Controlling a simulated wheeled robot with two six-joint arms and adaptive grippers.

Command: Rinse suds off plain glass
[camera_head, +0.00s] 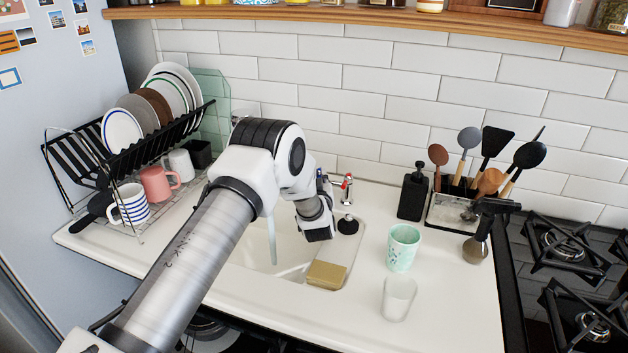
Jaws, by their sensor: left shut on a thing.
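A plain, cloudy clear glass (398,298) stands upright on the counter, right of the sink. Whether suds cling to it is too small to tell. My left arm reaches over the sink, and my left gripper (324,186) is beside the red-topped tap fitting (346,185) at the back of the sink. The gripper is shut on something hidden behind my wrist. It is well away from the plain glass. The sink basin (255,255) is partly covered by my arm. A pale vertical streak (271,238) shows in it; I cannot tell if it is water. My right gripper is not in view.
A mint patterned cup (403,248) stands close behind the plain glass. A tan sponge (327,275) lies at the sink's right front. A black dispenser (413,193) and a utensil holder (455,210) stand behind. A dish rack (130,150) is left, the hob (570,260) right. The front right counter is clear.

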